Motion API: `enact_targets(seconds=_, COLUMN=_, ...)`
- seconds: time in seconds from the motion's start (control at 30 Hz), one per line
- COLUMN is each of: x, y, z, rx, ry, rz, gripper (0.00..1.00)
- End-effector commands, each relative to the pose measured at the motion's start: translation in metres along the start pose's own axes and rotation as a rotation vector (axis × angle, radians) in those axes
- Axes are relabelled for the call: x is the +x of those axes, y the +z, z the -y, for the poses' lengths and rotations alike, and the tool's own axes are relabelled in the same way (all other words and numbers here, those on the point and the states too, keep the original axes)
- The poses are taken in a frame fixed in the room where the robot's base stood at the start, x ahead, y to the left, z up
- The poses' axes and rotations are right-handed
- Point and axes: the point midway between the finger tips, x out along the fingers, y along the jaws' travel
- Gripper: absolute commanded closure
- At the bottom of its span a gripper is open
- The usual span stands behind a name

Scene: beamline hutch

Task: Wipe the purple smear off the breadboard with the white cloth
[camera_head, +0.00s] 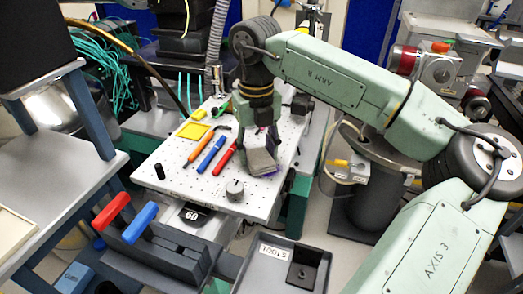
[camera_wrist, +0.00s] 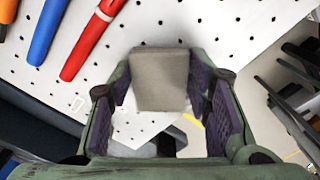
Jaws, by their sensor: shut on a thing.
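A pale grey-beige folded pad, which I take for the white cloth (camera_head: 262,162), is at the right side of the white perforated breadboard (camera_head: 184,166). It also shows between my fingers in the wrist view (camera_wrist: 160,80). My gripper (camera_head: 261,148) points down over the board and is shut on the cloth. The cloth is low, at or just above the board; I cannot tell whether it touches. A thin bit of purple (camera_head: 267,175) shows along the cloth's lower edge, perhaps the smear. My finger pads are purple too. Anything under the cloth is hidden.
Red (camera_head: 224,158), blue (camera_head: 211,154) and orange (camera_head: 199,148) tools lie left of my gripper. A round grey knob (camera_head: 234,190) stands near the front edge, a black post (camera_head: 159,172) at the left. Yellow pieces (camera_head: 193,130) lie toward the back. The board's front left is mostly clear.

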Motion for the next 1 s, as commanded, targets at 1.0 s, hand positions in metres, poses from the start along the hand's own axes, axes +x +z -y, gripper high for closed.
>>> enact_targets(seconds=1.0, x=-0.075, y=0.005, z=-0.014, rx=-0.017, ry=-0.001, rz=0.0, gripper=0.86)
